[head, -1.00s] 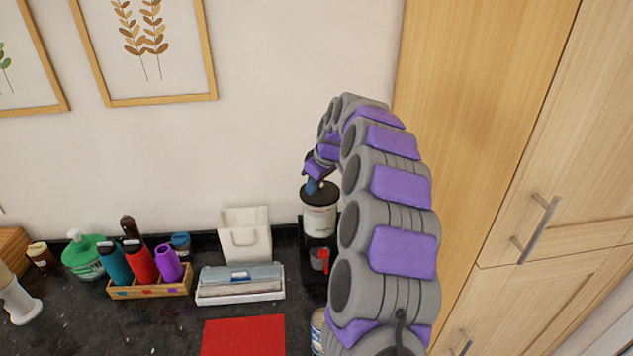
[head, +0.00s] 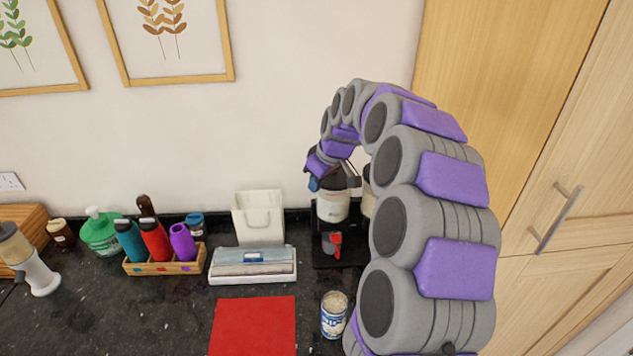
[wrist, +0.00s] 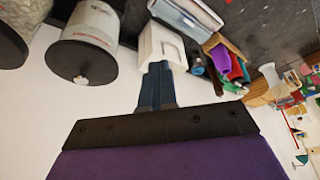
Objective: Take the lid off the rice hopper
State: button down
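The rice hopper (head: 333,206) is a pale cylinder standing at the back of the counter. Its black lid (head: 338,183) is on top and partly hidden by my arm in the head view. The wrist view, tilted and nearly upside down, shows the hopper (wrist: 97,22) with the black lid (wrist: 82,62) on it and a small pale knob (wrist: 80,80). My gripper (head: 313,184) is by the lid's left side in the head view. In the wrist view my gripper's blue fingers (wrist: 157,82) are together, with nothing seen between them, apart from the lid.
A second dark-lidded pale container (wrist: 10,45) stands beside the hopper, mostly behind my arm in the head view (head: 367,206). A red scoop (head: 336,239), a can (head: 334,314), a white bag-shaped holder (head: 258,216), a box (head: 252,265) and a red mat (head: 253,325) are nearby.

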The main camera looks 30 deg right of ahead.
jog(key=shift+c, duration=1.9)
grip_release()
